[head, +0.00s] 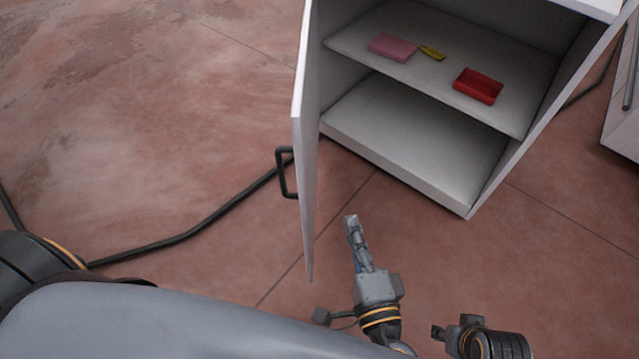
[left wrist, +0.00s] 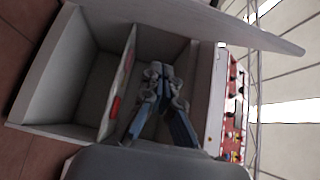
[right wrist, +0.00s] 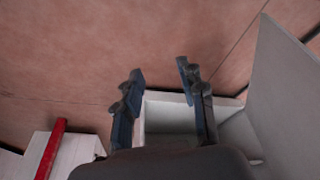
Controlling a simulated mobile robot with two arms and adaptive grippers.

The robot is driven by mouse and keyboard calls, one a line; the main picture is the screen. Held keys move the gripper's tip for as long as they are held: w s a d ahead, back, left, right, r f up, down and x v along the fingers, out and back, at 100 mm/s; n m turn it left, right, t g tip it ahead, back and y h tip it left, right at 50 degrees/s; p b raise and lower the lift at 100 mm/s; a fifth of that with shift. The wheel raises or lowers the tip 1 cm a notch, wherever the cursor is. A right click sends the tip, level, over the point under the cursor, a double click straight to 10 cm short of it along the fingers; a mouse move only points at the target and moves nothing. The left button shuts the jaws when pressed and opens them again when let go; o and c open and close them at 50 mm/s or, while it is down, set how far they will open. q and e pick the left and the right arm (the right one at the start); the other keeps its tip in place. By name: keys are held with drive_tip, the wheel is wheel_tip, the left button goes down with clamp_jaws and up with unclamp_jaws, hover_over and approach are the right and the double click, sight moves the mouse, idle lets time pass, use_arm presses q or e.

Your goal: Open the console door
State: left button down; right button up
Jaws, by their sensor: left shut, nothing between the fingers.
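The console (head: 395,150) is a white cabinet, and its front is uncovered, showing the inside. The console door (head: 305,140) stands swung out on the left, seen nearly edge-on, with a black bar handle (head: 283,173) on its outer face. My left gripper (head: 351,220) is shut and empty, right of the door's lower end and in front of the opening, apart from the handle. In the left wrist view its fingers (left wrist: 158,75) come together before the compartments. My right gripper (right wrist: 160,85) has its fingers spread, with nothing between them; its fingers do not show clearly in the head view.
A shelf inside the console holds a pink block (head: 392,47), a yellow item (head: 432,53) and a red tray (head: 478,86). A dark cable (head: 190,232) crosses the floor left of the door. The reddish floor in front is otherwise clear.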

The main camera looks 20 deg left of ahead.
use_arm(q)
drive_tip(key=w+a+r, duration=0.1)
drive_tip(key=w+a, duration=0.6)
drive_tip(key=a, duration=0.1)
drive_tip(key=shift+a+r, duration=0.15)
drive_tip(key=shift+a, duration=0.25)
use_arm(e)
drive_tip(key=shift+v, duration=0.8)
drive_tip(key=shift+w, duration=0.1)
use_arm(q)
drive_tip(key=shift+a, duration=0.1)
